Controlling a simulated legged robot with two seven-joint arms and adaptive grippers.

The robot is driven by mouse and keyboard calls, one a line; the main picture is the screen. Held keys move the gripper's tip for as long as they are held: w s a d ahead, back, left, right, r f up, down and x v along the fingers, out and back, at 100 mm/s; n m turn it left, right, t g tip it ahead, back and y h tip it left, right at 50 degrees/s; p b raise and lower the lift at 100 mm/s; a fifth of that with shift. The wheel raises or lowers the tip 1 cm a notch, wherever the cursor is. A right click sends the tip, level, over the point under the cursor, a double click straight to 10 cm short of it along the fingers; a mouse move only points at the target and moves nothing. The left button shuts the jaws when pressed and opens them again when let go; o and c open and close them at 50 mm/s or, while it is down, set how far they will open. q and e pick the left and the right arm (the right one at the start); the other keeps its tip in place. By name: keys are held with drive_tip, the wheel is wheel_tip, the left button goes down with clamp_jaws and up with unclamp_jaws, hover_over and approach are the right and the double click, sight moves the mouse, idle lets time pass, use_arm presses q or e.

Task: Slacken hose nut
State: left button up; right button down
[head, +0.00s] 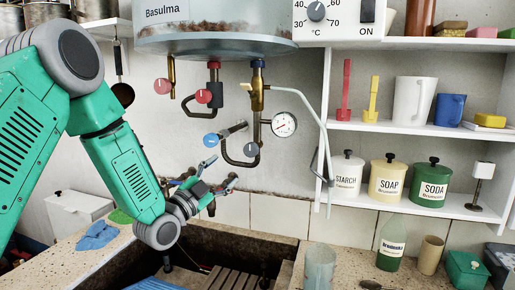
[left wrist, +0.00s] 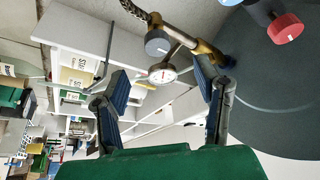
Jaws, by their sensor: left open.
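My left gripper (head: 221,172) is open and empty in the head view, below the pipework of the grey boiler (head: 215,45). In the left wrist view its two fingers (left wrist: 160,82) are spread, with the pressure gauge (left wrist: 162,73) seen between them. A braided hose (left wrist: 136,10) shows at the top of that view and leads towards a brass fitting (left wrist: 207,52) by the boiler. A grey-blue knob (left wrist: 157,42) is beside it. I cannot tell which fitting is the hose nut. The gripper appears to touch none of the pipework. My right gripper is not in view.
Red knobs (head: 204,96) and blue knobs (head: 211,140) stick out under the boiler, close above the gripper. The stone trough (head: 122,262) lies below. Shelves at right hold jars, including a soda jar (head: 431,186). A green bottle (head: 391,247) stands on the ledge.

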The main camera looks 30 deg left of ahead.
sight(249, 151)
use_arm(q)
drive_tip(key=x, duration=0.3)
drive_tip(key=p+x, duration=0.1)
drive_tip(key=x, duration=0.3)
drive_tip(key=d+p+x, duration=0.1)
drive_tip(key=x, duration=0.3)
drive_tip(key=shift+w+r, duration=0.1)
drive_tip(key=shift+w+a, duration=0.4)
drive_tip(key=shift+w, duration=0.1)
drive_tip(key=shift+d, duration=0.2)
drive_tip(key=shift+d, duration=0.2)
drive_tip(key=c, duration=1.2)
